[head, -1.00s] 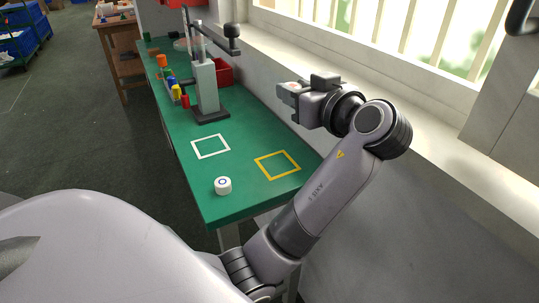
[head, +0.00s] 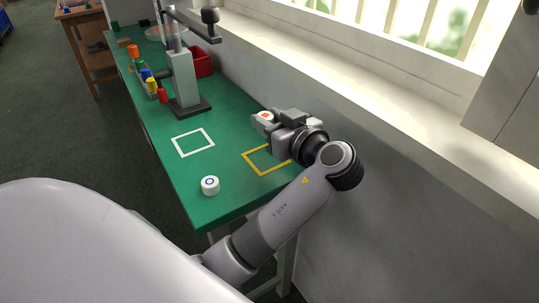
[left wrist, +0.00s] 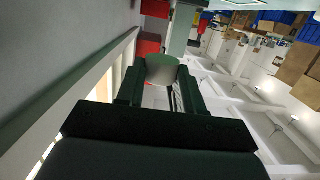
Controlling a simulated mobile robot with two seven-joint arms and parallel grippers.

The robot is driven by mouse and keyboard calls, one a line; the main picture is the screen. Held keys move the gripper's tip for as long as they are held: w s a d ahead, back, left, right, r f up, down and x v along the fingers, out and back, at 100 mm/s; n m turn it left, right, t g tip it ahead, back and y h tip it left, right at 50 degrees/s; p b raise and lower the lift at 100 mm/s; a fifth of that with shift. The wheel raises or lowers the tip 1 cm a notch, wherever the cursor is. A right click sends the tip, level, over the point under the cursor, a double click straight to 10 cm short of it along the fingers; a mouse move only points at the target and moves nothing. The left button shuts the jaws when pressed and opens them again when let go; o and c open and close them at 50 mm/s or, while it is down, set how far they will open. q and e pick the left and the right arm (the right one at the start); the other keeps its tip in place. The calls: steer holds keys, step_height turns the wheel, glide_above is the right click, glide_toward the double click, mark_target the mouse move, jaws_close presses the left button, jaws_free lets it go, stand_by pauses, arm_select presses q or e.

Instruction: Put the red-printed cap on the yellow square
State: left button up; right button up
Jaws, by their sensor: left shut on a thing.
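My left gripper (head: 264,124) is shut on a white cap (head: 264,115) with a red print on its top. It holds the cap above the table, just beyond the far edge of the yellow square (head: 248,158). The gripper and wrist hide part of that square. In the left wrist view the cap (left wrist: 160,70) sits between the two dark fingers, its side in shade. My right gripper is in neither view.
A white cap with a blue ring (head: 210,186) stands near the green table's (head: 225,198) front edge. A white square outline (head: 193,143) is empty. The printer stand (head: 184,85), a red bin (head: 201,62) and several coloured pieces are farther back. A wall borders the right.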

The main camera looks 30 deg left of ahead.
mark_target(270, 162)
arm_select(q)
step_height(270, 162, down, 9)
steer(key=shift+r, duration=0.15)
steer(key=shift+f, duration=0.25)
steer(key=shift+f+b, duration=0.15)
steer(key=shift+b, duration=0.3)
steer(key=o, duration=1)
